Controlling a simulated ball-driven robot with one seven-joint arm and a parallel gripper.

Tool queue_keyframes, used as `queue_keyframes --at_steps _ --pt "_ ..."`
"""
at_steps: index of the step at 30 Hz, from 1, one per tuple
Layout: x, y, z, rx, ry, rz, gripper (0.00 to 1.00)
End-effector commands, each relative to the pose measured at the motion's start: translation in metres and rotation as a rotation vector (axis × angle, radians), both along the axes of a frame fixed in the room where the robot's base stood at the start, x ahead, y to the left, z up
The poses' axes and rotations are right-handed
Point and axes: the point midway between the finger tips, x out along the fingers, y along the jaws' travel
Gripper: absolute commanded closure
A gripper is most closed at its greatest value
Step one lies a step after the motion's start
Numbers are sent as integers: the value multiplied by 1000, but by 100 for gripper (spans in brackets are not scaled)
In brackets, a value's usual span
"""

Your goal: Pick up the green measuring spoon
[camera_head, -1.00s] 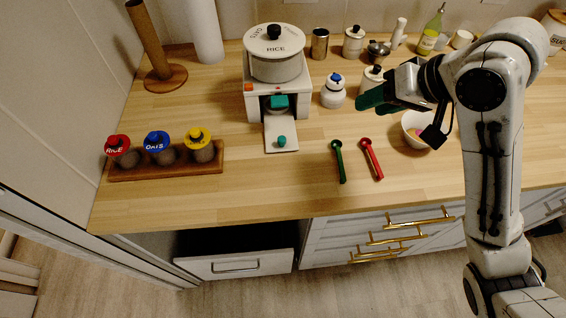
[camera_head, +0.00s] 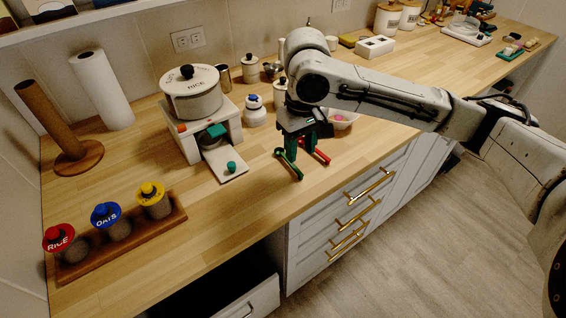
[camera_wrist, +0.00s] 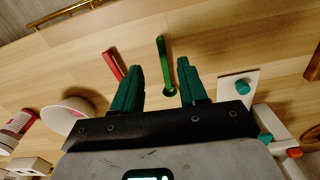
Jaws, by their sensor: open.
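The green measuring spoon (camera_head: 288,164) lies on the wooden counter near its front edge. In the wrist view the green spoon (camera_wrist: 164,62) lies between and ahead of my two fingertips, with nothing gripped. My gripper (camera_head: 297,148) has green fingers and points down just above the spoon; it also shows open and empty in the wrist view (camera_wrist: 159,72). The red measuring spoon (camera_head: 317,150) lies just right of the green one, partly behind my fingers in the head view. It also shows in the wrist view (camera_wrist: 115,64).
A white bowl (camera_head: 343,119) is behind right. A wooden rack (camera_head: 120,240) holds several lidded jars. Counter in front of the spoons is clear.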

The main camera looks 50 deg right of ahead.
Motion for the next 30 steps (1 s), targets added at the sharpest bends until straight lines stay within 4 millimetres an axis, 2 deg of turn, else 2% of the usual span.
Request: queue_keyframes --at_steps 3,8,15,18,26,30 --pt "0 0 -12 0 1 0 57" --pt "1 1 -22 0 0 1 57" --pt "5 2 -56 0 0 1 57" --pt "5 2 -65 1 -1 1 57" --pt "5 2 -68 0 -2 2 57" --pt "5 2 -68 0 -2 2 69"
